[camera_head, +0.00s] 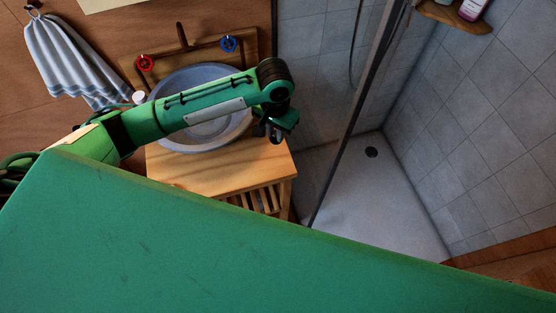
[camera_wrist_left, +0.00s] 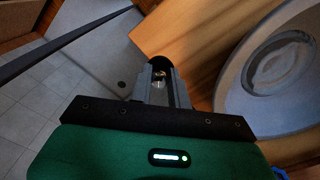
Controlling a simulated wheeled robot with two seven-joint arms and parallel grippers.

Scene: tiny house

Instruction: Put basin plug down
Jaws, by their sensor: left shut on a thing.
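My left gripper (camera_head: 275,132) hangs over the right end of the wooden washstand top (camera_head: 205,172), just right of the basin. In the left wrist view its fingers (camera_wrist_left: 160,95) are shut on the basin plug (camera_wrist_left: 159,76), a small thing that shows dark with a shiny metal part. The plug cannot be made out in the head view. I cannot tell whether it touches the wood. The round grey basin (camera_head: 185,145) is partly covered by my left arm; it also shows in the left wrist view (camera_wrist_left: 240,95). My right gripper is not in view.
A red tap (camera_head: 145,62) and a blue tap (camera_head: 229,44) are behind the basin. A striped towel (camera_head: 65,55) hangs at the left. The shower tray (camera_head: 375,200) and its glass edge lie right of the washstand. The washstand's front top is clear.

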